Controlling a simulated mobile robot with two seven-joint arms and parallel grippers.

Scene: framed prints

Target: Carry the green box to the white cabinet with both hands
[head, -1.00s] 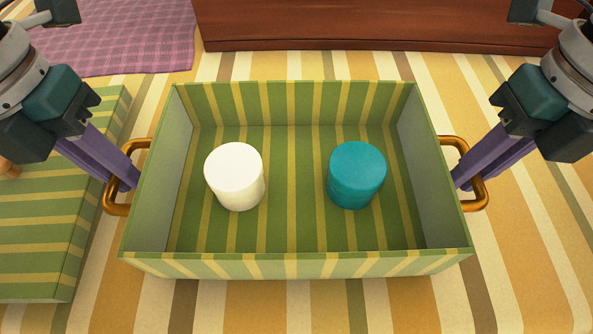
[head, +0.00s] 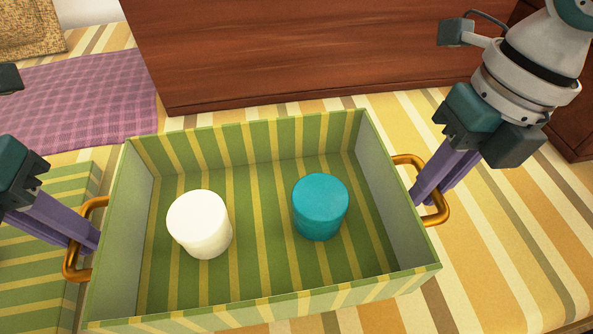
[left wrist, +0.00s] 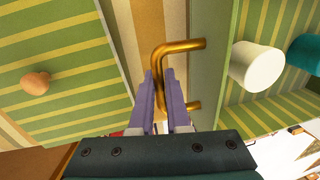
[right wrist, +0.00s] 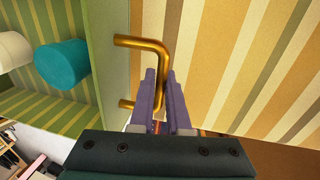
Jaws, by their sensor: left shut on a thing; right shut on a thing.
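The green box (head: 258,312) is an open tray with yellow stripes and a brass handle at each end. Inside it stand a white cylinder (head: 200,224) on the left and a teal cylinder (head: 320,207) on the right. My left gripper (head: 88,240) is shut on the left handle (head: 72,262), also seen in the left wrist view (left wrist: 182,46). My right gripper (head: 422,198) is shut on the right handle (head: 440,212), also seen in the right wrist view (right wrist: 142,42). The box is tilted in the head view. I cannot make out a white cabinet.
A dark reddish wooden piece of furniture (head: 300,50) stands behind the box. A purple checked cloth (head: 85,100) lies at the back left. A green striped lid with a knob (left wrist: 35,83) lies left of the box. Striped floor is clear at the right.

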